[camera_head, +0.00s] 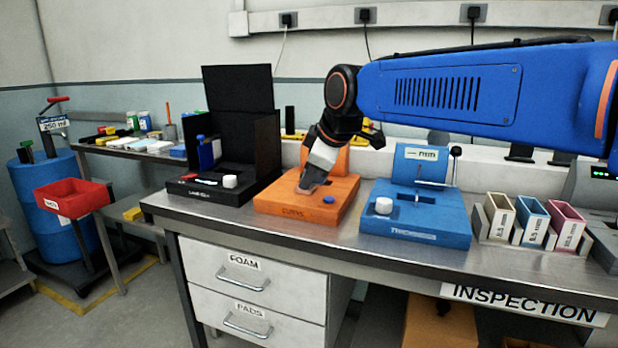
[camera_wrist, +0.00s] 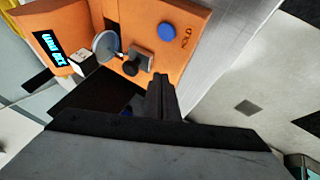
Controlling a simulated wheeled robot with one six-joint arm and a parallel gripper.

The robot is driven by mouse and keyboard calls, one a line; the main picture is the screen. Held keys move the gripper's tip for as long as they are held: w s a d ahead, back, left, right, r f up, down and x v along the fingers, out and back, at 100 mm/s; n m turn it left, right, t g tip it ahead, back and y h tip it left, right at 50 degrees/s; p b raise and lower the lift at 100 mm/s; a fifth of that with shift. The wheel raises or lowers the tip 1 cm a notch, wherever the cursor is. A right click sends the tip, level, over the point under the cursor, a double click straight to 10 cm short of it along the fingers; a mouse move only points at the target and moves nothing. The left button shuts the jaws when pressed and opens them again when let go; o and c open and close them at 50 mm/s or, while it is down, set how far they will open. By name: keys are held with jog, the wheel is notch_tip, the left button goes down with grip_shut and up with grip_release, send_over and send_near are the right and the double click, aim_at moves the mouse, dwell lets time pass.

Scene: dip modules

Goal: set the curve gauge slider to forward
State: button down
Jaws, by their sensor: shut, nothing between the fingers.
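The curve gauge (camera_head: 280,206) is the orange module on the bench, with a blue button (camera_head: 328,199) on its deck. In the wrist view, the orange body (camera_wrist: 190,60) shows the blue button (camera_wrist: 167,33) beside its lettering, and a small grey block with a dark round knob (camera_wrist: 131,68), which looks like the slider. A grey disc (camera_wrist: 106,46) and a lit display (camera_wrist: 48,48) are beyond it.
A black module (camera_head: 210,193) stands left of the gauge and a blue thickness module (camera_head: 415,222) right of it, both close. Small labelled bins (camera_head: 497,216) stand farther right. A narrow strip of bare bench runs along the front edge.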

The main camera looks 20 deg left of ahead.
jog(key=v, duration=1)
jog(key=shift+s, duration=0.2)
